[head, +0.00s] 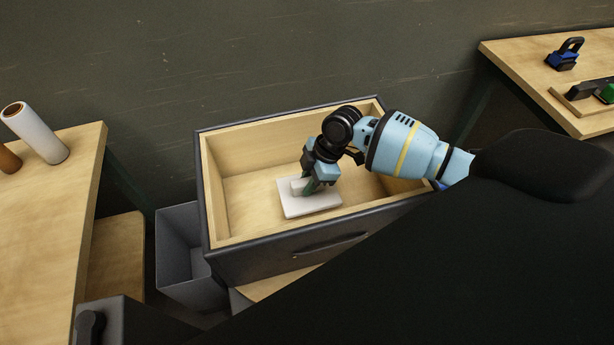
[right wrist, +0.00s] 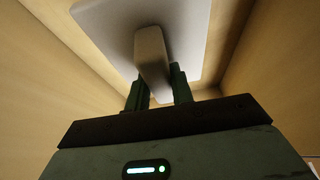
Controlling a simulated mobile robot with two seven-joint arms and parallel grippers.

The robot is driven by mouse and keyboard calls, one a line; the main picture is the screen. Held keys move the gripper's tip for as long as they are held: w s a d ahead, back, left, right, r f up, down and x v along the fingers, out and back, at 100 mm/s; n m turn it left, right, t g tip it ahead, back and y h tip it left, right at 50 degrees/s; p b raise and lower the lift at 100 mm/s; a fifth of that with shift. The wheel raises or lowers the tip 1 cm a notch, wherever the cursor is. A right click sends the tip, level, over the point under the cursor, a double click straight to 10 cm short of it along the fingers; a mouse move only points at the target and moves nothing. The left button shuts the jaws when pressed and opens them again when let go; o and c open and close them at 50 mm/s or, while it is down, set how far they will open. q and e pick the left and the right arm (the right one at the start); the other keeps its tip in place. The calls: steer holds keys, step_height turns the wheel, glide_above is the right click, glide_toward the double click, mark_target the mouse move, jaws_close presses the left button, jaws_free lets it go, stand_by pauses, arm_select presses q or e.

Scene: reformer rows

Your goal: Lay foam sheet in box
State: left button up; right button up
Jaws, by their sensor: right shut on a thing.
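The foam sheet (head: 308,207) is a flat white rectangle with a raised block on top, inside the wooden box (head: 237,243). My right gripper (head: 311,188) reaches down into the box and is shut on the sheet's raised block. In the right wrist view the block (right wrist: 152,62) sits between the two fingers (right wrist: 158,90), with the pale sheet (right wrist: 195,40) beyond it. The sheet looks close to the box floor, but I cannot tell whether it touches. My left gripper is not in view.
A table at the left holds a white roll (head: 36,133). A grey bin (head: 186,255) stands beside the box. A table (head: 520,60) at the right holds a blue and black padlock-shaped thing (head: 566,55) and a tray (head: 580,100). The box floor around the sheet is clear.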

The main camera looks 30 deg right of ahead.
step_height(320, 180, down, 2)
steer(key=shift+f+b, duration=0.1)
steer(key=shift+b, duration=0.3)
steer(key=shift+f+b, duration=0.35)
steer(key=shift+f, duration=0.25)
steer(key=o, duration=1)
steer(key=shift+o, duration=0.2)
steer(key=v, duration=0.7)
steer(key=shift+p, duration=0.3)
steer(key=shift+d+r, duration=0.15)
steer(key=shift+r, duration=0.2)
